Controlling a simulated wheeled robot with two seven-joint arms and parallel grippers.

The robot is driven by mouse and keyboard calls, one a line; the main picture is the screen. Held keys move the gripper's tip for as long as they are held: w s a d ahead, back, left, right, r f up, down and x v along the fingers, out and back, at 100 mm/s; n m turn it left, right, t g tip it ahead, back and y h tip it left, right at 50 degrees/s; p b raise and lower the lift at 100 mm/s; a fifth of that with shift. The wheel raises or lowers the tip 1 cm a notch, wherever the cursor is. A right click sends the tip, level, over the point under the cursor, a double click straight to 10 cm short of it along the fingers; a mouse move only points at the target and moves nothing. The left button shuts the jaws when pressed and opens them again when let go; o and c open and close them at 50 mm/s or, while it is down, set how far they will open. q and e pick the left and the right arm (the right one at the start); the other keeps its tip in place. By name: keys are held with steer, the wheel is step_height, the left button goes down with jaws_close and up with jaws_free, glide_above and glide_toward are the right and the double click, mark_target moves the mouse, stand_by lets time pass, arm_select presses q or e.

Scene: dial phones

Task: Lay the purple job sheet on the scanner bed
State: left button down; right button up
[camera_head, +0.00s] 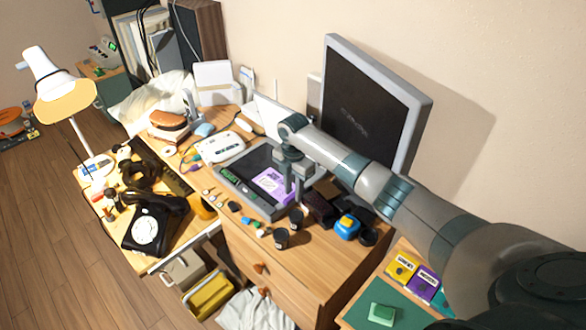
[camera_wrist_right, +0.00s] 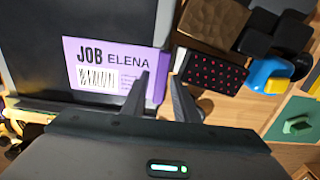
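The purple job sheet (camera_head: 274,185), marked "JOB ELENA" with a barcode, lies over the dark scanner bed (camera_head: 239,176). In the right wrist view the sheet (camera_wrist_right: 105,62) covers part of the dark bed (camera_wrist_right: 30,50), its right edge reaching the bed's border. My right gripper (camera_head: 294,198) points down at the sheet's right end. In the wrist view its fingers (camera_wrist_right: 163,88) stand apart, the left one over the sheet and the right one just beyond its edge. I cannot tell whether they touch it. My left gripper is not in view.
A monitor (camera_head: 372,95) stands behind my right arm. Dark boxes (camera_head: 321,208) and a blue-yellow item (camera_head: 347,227) sit close right of the scanner. Small cups (camera_head: 281,238) and loose bits lie in front. A black dial phone (camera_head: 152,222) stands on the lower desk at left.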

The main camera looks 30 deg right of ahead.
step_height(320, 180, up, 17)
steer(key=b, duration=0.3)
steer(key=shift+r+b, duration=0.2)
steer(key=shift+b, duration=0.2)
steer(key=shift+f, duration=0.1)
stand_by(0.3)
